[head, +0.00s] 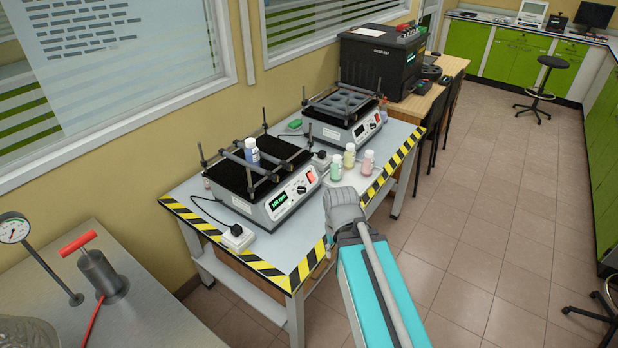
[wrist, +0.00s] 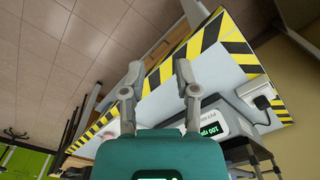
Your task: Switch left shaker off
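The left shaker (head: 283,203) stands on the hazard-striped table. It is a pale box with a black top platform and a lit green display, its red switch (head: 311,177) at the right end of the front. The wrist view shows this shaker (wrist: 233,104) at right, its display (wrist: 209,131) reading 100 rpm; its switch is not visible there. My gripper (wrist: 158,66) is open and empty, over the table's front edge, apart from the shaker. In the head view my arm hides the fingers.
The right shaker (head: 345,133) stands behind, with several small bottles (head: 349,156) in front of it. A white socket box (head: 238,239) with a black plug sits near the table's left front. The striped table edge (head: 265,268) borders open floor to the right.

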